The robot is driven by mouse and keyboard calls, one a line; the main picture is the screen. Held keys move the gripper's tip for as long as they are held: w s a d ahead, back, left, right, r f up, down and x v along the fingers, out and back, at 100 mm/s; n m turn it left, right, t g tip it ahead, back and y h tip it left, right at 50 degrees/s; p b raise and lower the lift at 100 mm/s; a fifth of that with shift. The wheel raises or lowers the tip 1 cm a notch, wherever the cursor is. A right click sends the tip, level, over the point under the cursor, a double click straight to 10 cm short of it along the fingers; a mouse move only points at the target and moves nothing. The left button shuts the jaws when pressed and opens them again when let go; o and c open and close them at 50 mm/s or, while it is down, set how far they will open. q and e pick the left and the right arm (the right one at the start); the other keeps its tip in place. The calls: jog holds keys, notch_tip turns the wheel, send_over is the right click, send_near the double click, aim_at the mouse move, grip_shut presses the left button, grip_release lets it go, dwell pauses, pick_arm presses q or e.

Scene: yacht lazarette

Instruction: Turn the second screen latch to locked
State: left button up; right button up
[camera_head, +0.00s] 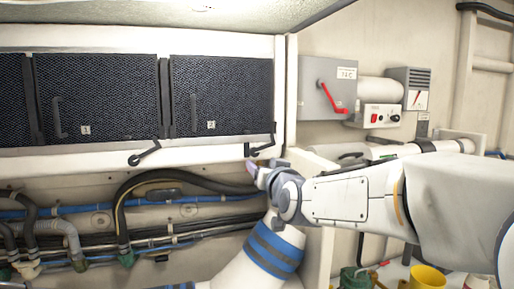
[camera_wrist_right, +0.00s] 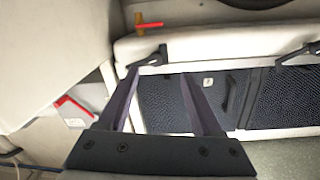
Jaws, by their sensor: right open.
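Two dark mesh screens hang side by side, screen 1 (camera_head: 100,92) on the left and screen 2 (camera_head: 240,95) on the right. The second screen latch (camera_head: 262,149) is a small black lever on the pale rail below the right end of screen 2. My right gripper (camera_head: 254,171) is just below it. In the right wrist view, where the scene appears inverted, the right gripper (camera_wrist_right: 159,77) is open and empty. The second latch (camera_wrist_right: 147,58) lies just past its fingertips, nearer the left finger; contact cannot be told. My left gripper is not in view.
The first screen latch (camera_head: 145,153) sits on the rail to the left. A grey switch box (camera_head: 318,88) with a red lever is on the right wall. Hoses (camera_head: 130,205) and a blue-banded white tube (camera_head: 262,255) run below the rail. A yellow mug (camera_head: 427,279) stands lower right.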

aim_at(255, 152)
jog(key=shift+t, duration=0.3)
jog(key=p+x, duration=0.1)
jog(key=x, duration=0.2)
jog(key=p+x, duration=0.2)
jog(key=x, duration=0.1)
jog(key=r+p+x, duration=0.1)
jog(key=p+x, duration=0.1)
jog(key=x, duration=0.2)
jog(key=shift+d+r, duration=0.1)
jog(key=shift+d, duration=0.25)
jog(key=shift+w+a, duration=0.1)
jog(key=shift+w, duration=0.4)
grip_shut()
